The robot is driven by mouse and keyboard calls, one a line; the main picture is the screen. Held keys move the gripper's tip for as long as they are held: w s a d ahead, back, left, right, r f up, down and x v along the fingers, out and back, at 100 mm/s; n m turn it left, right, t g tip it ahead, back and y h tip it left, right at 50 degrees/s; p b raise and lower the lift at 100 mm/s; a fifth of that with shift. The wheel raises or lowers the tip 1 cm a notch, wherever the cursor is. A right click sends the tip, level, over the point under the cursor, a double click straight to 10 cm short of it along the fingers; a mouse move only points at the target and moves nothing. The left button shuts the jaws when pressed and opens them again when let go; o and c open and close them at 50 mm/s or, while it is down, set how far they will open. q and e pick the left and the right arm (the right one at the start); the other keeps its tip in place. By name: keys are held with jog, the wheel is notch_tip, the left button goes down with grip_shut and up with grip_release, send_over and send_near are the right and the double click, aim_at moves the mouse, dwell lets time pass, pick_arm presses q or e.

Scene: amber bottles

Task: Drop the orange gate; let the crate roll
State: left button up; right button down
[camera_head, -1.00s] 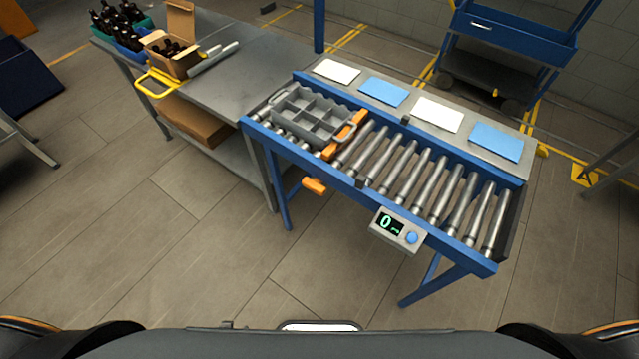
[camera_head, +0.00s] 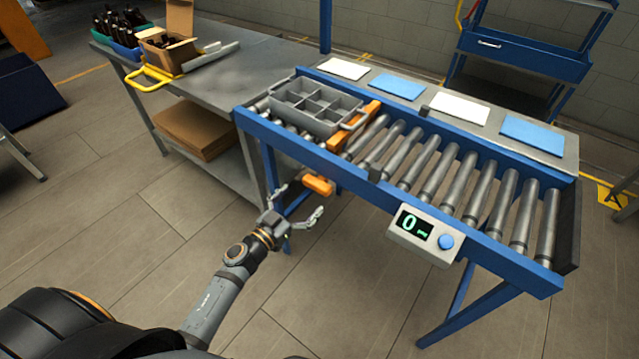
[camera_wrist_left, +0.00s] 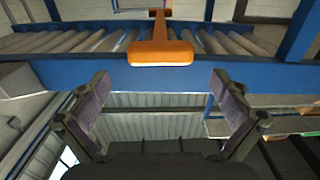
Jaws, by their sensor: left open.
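The orange gate (camera_head: 362,127) stands up across the rollers, just right of the grey crate (camera_head: 316,106). The crate is divided into compartments and looks empty. The gate's orange handle (camera_head: 318,185) sticks out below the near blue rail. In the left wrist view the handle (camera_wrist_left: 160,52) is ahead, centred between the fingers and a little above them. My left gripper (camera_head: 297,202) is open and empty, just in front of and below the handle, apart from it. It also shows in the left wrist view (camera_wrist_left: 158,95). My right gripper is not in view.
A roller conveyor (camera_head: 460,175) with blue rails runs right from the crate, its rollers clear. A display box (camera_head: 424,235) reading 0 hangs on the near rail. A grey table (camera_head: 240,75) with bottles and a carton (camera_head: 168,50) adjoins at left.

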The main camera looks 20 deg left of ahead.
aim_at(314, 188)
pick_arm(q)
jog(key=x, duration=0.7)
jog(key=shift+f, duration=0.1)
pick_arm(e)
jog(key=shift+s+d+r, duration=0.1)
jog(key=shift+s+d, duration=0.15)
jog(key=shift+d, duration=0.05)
